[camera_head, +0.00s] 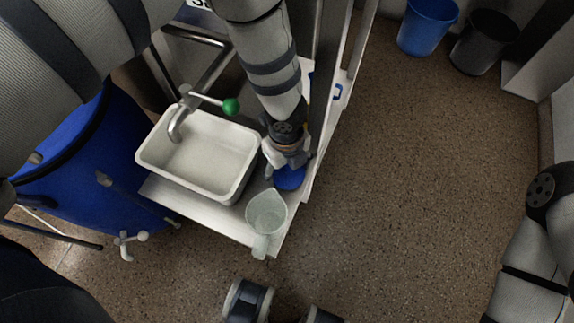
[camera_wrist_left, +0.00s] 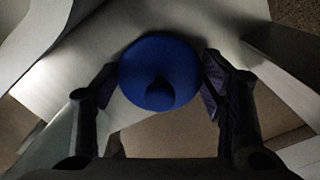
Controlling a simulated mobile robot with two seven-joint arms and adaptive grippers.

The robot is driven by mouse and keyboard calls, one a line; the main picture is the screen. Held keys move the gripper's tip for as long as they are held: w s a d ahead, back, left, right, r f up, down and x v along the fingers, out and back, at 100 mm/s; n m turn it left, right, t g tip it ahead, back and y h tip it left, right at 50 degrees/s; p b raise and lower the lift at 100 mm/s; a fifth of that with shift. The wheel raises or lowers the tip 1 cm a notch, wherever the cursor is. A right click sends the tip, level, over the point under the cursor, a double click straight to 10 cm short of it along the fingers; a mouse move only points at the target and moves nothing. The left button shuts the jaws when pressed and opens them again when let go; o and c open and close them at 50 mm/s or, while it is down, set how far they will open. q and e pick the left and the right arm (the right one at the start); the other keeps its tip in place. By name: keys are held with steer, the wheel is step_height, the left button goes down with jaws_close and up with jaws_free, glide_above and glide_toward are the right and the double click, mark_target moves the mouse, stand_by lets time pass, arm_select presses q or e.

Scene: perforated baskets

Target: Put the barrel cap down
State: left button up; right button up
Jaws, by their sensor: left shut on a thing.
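The barrel cap (camera_head: 289,179) is a round blue disc, seen over the steel counter just right of the white sink. My left gripper (camera_head: 287,161) reaches down from above and is shut on the cap. It also shows in the left wrist view (camera_wrist_left: 158,88). I cannot tell whether the cap touches the counter. My right arm is at the right edge, and its gripper is out of view.
The white sink (camera_head: 249,173) with a tap (camera_head: 180,116) and a clear jug (camera_head: 267,213) are close to the left gripper. A large blue barrel (camera_head: 70,190) stands at the left. Blue (camera_head: 427,27) and black (camera_head: 484,42) bins stand at the back. The floor to the right is clear.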

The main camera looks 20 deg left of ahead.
arm_select(q)
steer(key=shift+f, duration=0.1)
steer(key=o, duration=1.1)
steer(key=shift+w+r, duration=0.1)
steer(key=shift+r, duration=0.35)
step_height(320, 180, up, 12)
steer(key=p, duration=0.2)
steer(key=shift+f+p, duration=0.25)
steer(key=shift+p, duration=0.05)
arm_select(e)
steer(key=v, duration=0.2)
steer(key=shift+r, duration=0.3)
